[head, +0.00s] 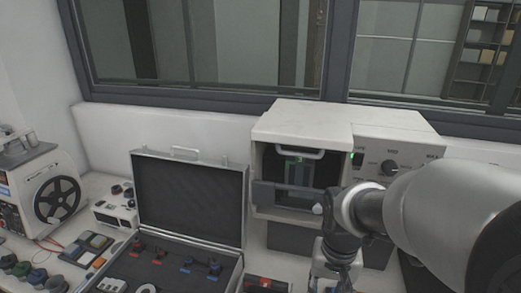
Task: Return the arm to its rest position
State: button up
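My arm (440,215) comes in from the right, in front of the mounting press (300,125). Its wrist bends downward before the right part of the press opening. My gripper (333,277) hangs below the wrist at the bottom edge of the head view. Its fingertips are not clearly visible, so I cannot tell whether it is open, shut or holding something. The press has a dark opening with a light handle (299,153) in it. A dark bar (285,191) crosses the front of the opening. A control panel with a knob (390,167) is partly hidden by my arm.
An open case (190,200) with red and blue items stands left of the press. A small red-topped box (265,284) lies near the front edge of the view. A reel machine (45,195) stands far left. Windows (210,45) are behind the bench.

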jog(key=s+a+r+n+t, duration=0.2)
jog(key=s+r+n+t, duration=0.1)
jog(key=s+r, duration=0.6)
jog(key=s+t, duration=0.1)
jog(key=s, duration=0.3)
jog(key=shift+r, duration=0.2)
dwell(2.0)
